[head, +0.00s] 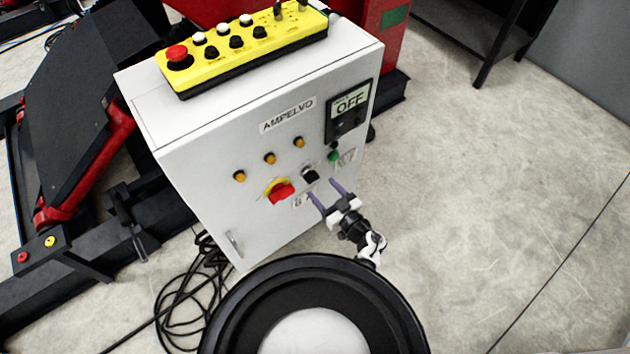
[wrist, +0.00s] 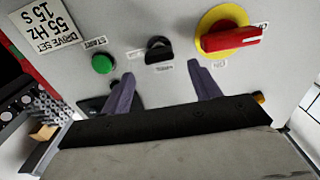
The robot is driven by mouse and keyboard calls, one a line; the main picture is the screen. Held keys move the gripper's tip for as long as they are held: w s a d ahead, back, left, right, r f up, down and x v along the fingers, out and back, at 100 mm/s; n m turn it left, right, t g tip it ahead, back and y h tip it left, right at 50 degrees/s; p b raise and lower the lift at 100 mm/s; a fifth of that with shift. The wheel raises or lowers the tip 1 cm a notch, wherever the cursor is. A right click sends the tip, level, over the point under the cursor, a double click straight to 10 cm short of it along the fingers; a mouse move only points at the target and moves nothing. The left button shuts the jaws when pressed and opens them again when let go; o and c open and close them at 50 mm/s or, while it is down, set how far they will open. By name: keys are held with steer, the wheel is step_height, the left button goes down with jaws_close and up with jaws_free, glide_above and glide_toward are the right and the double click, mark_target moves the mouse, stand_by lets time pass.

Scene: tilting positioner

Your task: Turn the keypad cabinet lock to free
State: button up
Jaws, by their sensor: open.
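The white cabinet (head: 215,150) stands upright with a black turn knob (head: 310,175) low on its front. The knob also shows in the wrist view (wrist: 158,48), between the green button and the red-and-yellow switch. The small label under it is too blurred to read, and I cannot tell which position it points to. No other turning lock is clearly seen. My gripper (head: 327,194) is open and empty in front of the knob. In the wrist view its two fingers (wrist: 162,75) stand apart, just short of the knob and to either side of it.
A red rotary switch on yellow (head: 281,191) sits beside the knob, and a green button (head: 334,155) on its other side. A dark keypad panel (head: 349,112) reads OFF. A yellow button box (head: 245,50) lies on top. Black cables (head: 185,300) lie on the floor; the right floor is clear.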

steer(key=b+x, duration=0.1)
steer(key=x, duration=0.4)
steer(key=c, duration=1)
